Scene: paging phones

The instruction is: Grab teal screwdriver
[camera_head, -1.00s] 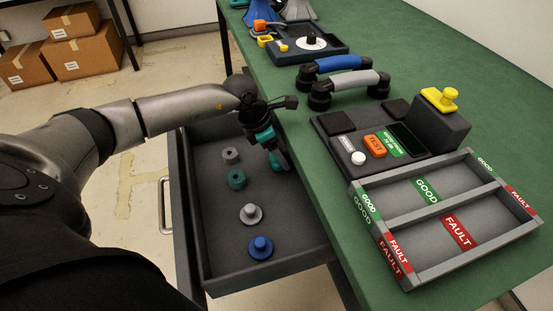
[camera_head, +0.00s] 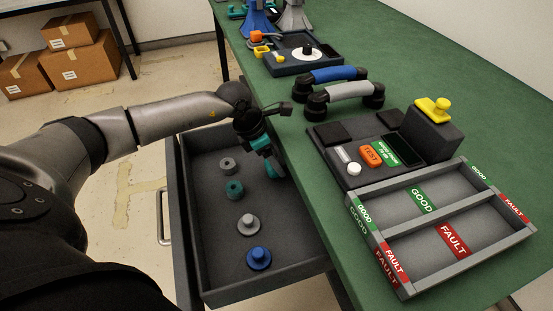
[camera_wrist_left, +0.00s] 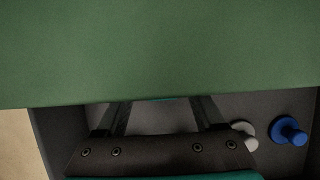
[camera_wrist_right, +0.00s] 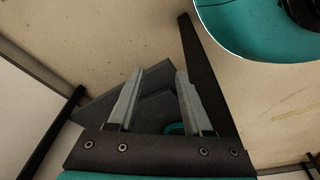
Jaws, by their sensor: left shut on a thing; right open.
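My left gripper (camera_head: 273,170) reaches down into the open drawer (camera_head: 222,291), beside the bench edge. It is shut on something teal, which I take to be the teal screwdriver. In the left wrist view, only a thin teal strip of the screwdriver (camera_wrist_left: 152,99) shows between the fingers, just under the green bench edge. The rest of the screwdriver is hidden by the bench and gripper. In the right wrist view, my right gripper (camera_wrist_right: 157,103) is open, with nothing between its fingertips. It is not visible in the head view.
The drawer also holds a dark grey knob (camera_head: 228,164), a teal knob (camera_head: 235,188), a light grey knob (camera_head: 248,225) and a blue knob (camera_head: 259,258). The green bench (camera_head: 420,70) overhangs close to my left gripper. The GOOD/FAULT tray (camera_head: 455,199) and test unit (camera_head: 347,153) stand on it.

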